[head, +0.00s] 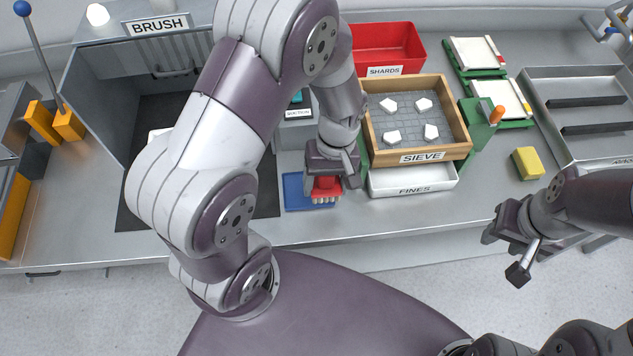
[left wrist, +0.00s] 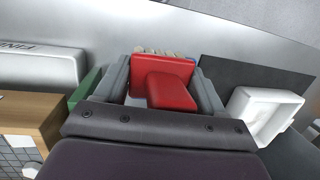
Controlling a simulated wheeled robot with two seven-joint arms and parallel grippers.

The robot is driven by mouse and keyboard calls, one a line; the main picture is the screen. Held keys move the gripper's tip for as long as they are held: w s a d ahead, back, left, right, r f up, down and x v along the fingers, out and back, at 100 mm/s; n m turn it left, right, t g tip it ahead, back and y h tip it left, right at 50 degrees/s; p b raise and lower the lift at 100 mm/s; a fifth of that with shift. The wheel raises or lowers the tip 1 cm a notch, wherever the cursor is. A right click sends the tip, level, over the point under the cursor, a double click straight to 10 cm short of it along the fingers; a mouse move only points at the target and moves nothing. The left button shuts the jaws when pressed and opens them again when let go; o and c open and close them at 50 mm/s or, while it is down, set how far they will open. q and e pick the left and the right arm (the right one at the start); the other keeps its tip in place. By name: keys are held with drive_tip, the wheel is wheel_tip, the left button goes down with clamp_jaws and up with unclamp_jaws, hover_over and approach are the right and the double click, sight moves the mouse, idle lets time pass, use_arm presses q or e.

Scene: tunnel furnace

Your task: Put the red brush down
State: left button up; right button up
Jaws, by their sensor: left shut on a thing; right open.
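The red brush (head: 325,187) has a red block body and pale bristles that point down toward the bench. It also shows in the left wrist view (left wrist: 172,85), between the two grey fingers. My left gripper (head: 324,178) is shut on the red brush. In the head view the brush is over the right part of a blue mat (head: 296,190); I cannot tell whether the bristles touch it. My right gripper (head: 501,238) is open and empty, over the front edge of the bench at the right.
The wooden sieve (head: 463,150) with several white pieces and the white fines tray (head: 440,183) stand right of the brush. A red shards bin (head: 417,60) is behind. A yellow sponge (head: 527,163) lies further right. A grey box labelled BRUSH (head: 88,75) stands left.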

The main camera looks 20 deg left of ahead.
use_arm(q)
drive_tip(key=w+a+f, duration=0.2)
drive_tip(key=a, duration=0.1)
drive_tip(key=w+a+f, duration=0.1)
drive_tip(key=a, duration=0.1)
drive_tip(key=shift+a+f+p, duration=0.1)
drive_tip(key=shift+f+p, duration=0.15)
drive_tip(key=shift+p, duration=0.05)
drive_tip(key=shift+a+f, duration=0.15)
drive_tip(key=shift+f, duration=0.15)
drive_tip(key=x, duration=0.3)
drive_tip(key=shift+w+p, duration=0.2)
drive_tip(key=shift+p, duration=0.1)
drive_tip(key=shift+w+f, duration=0.1)
drive_tip(key=shift+f, duration=0.35)
drive_tip(key=shift+f, duration=0.15)
drive_tip(key=o, duration=1.3)
drive_tip(key=shift+o, duration=0.4)
